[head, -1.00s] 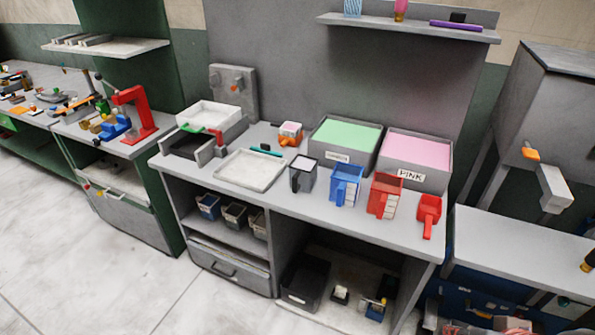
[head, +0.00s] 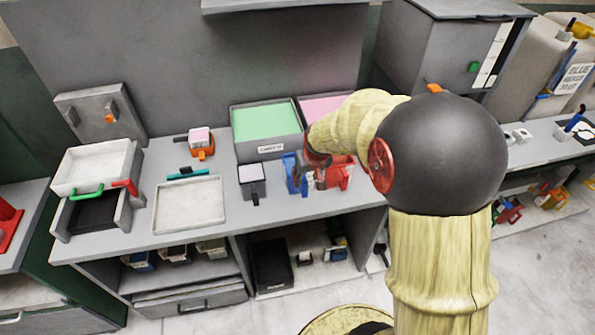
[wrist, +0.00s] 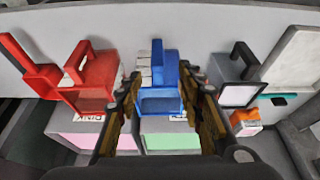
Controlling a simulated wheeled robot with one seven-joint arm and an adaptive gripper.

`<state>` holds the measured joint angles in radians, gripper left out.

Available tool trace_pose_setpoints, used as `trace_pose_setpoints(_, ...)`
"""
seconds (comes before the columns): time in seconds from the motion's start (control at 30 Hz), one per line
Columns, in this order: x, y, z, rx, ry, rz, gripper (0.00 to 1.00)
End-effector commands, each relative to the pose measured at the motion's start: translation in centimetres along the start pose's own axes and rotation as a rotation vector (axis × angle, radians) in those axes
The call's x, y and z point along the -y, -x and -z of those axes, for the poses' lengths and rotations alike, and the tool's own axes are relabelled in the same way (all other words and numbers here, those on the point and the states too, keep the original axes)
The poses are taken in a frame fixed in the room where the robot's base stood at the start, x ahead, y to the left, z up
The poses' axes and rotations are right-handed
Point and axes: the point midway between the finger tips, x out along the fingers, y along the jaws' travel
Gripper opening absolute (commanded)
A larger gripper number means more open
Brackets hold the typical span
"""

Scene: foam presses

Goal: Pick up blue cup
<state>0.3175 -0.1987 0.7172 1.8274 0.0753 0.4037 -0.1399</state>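My gripper (wrist: 160,84) is open, with one finger to each side of the cup in the picture and gaps visible. I cannot tell whether the fingertips reach down around the cup or are still short of it. In the head view my gripper (head: 316,180) is small and partly hidden by my wrist.
A red cup (wrist: 97,73) stands on one side of the blue cup, a dark grey cup (head: 251,180) on the other. The green bin (head: 268,152) and pink bin (wrist: 78,142) stand close behind. A white tray (head: 160,223) lies further left.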

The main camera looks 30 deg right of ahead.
Motion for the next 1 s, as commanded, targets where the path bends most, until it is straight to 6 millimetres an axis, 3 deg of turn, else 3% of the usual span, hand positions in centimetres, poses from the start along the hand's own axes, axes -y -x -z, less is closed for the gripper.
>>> trace_pose_setpoints(0.2, -0.2, -2.6, -0.1, 0.003, -0.003, -0.001, 0.38)
trace_pose_setpoints(0.37, -0.2, -3.6, -0.1, 0.003, -0.002, -0.001, 0.38)
trace_pose_setpoints(0.67, -0.2, -7.6, -0.1, 0.004, -0.002, -0.001, 0.38)
trace_pose_setpoints(1.0, -0.2, -8.0, 0.1, 0.001, -0.001, -0.001, 0.34)
